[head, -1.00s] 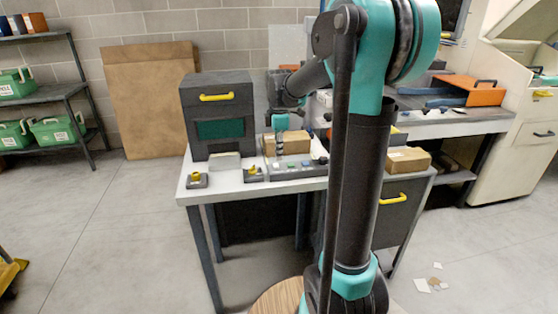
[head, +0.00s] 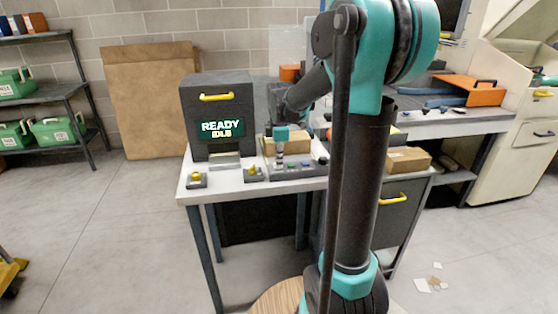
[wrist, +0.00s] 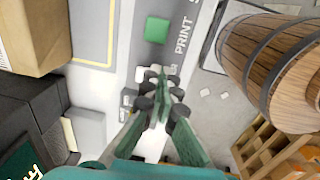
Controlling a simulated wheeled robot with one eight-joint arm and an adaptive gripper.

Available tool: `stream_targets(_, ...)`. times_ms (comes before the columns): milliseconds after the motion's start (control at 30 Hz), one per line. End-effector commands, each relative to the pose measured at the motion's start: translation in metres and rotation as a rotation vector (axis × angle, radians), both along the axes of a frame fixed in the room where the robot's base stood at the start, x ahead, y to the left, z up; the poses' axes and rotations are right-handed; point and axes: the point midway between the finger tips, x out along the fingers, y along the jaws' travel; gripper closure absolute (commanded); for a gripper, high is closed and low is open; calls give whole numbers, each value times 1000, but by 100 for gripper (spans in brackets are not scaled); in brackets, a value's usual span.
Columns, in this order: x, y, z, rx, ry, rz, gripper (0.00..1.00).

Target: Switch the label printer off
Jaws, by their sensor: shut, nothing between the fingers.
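The label printer (head: 193,102) is a dark box with a yellow handle, standing at the left of the table. Its screen (head: 222,128) is lit and reads READY IDLE. In the wrist view the panel (wrist: 128,52) carries a green square button (wrist: 157,29) beside the word PRINT. My gripper (head: 279,160) is shut and empty, pointing down over the panel. In the wrist view my gripper (wrist: 157,88) covers part of a label ending in ER and a small pale control; contact cannot be told.
Two yellow-topped controls (head: 196,180) (head: 254,172) stand on the table's front left. A cardboard box (head: 270,145) sits behind the panel, and another box (head: 407,160) is to the right. A wooden barrel (wrist: 275,60) shows in the wrist view. Open floor lies left of the table.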

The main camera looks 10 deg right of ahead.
Motion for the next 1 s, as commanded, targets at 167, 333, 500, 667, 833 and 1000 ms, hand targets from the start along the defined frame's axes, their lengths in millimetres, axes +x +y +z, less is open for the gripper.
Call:
stream_targets(167, 2, 0, 1, 0, 0, 0, 100)
stream_targets(333, 9, 0, 3, 0, 0, 0, 100)
stream_targets(500, 14, 0, 5, 0, 0, 0, 100)
stream_targets(667, 15, 0, 6, 0, 0, 0, 100)
stream_targets(833, 15, 0, 6, 0, 0, 0, 100)
stream_targets(1000, 17, 5, 17, 0, 0, 1, 100)
